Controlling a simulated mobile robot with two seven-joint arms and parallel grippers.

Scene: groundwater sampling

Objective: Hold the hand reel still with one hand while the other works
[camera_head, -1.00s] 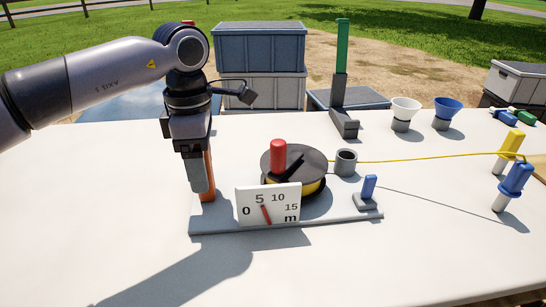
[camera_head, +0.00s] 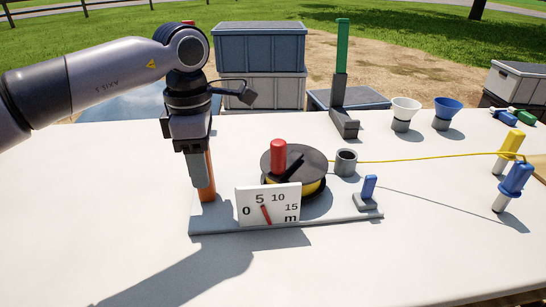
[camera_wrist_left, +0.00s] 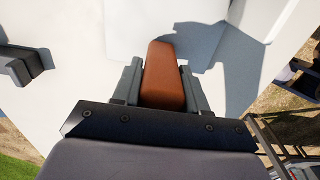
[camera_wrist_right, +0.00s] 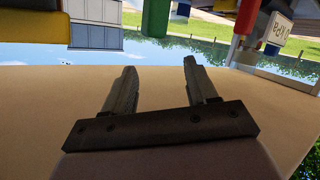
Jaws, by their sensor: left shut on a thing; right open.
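The hand reel (camera_head: 312,168) sits on a grey base plate (camera_head: 345,216) on the white table. It has a black disc, a yellow line wound on it and a red crank knob (camera_head: 278,156). A white dial (camera_head: 284,213) marked 0, 5, 10, 15 m stands in front, its red pointer near 5. My left gripper (camera_head: 203,180) is shut on the upright orange-brown handle (camera_head: 208,191) at the plate's left end. The left wrist view shows this handle (camera_wrist_left: 163,75) between the fingers. My right gripper (camera_wrist_right: 155,85) is open and empty in the right wrist view; the head view does not show it.
The yellow line runs right from the reel past a grey cup (camera_head: 346,162) to a yellow-topped post (camera_head: 510,143); a blue-topped post (camera_head: 516,180) stands beside it. A small blue lever (camera_head: 369,188) stands on the plate's right end. Two funnels (camera_head: 405,110) (camera_head: 447,109) stand behind. The front table is clear.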

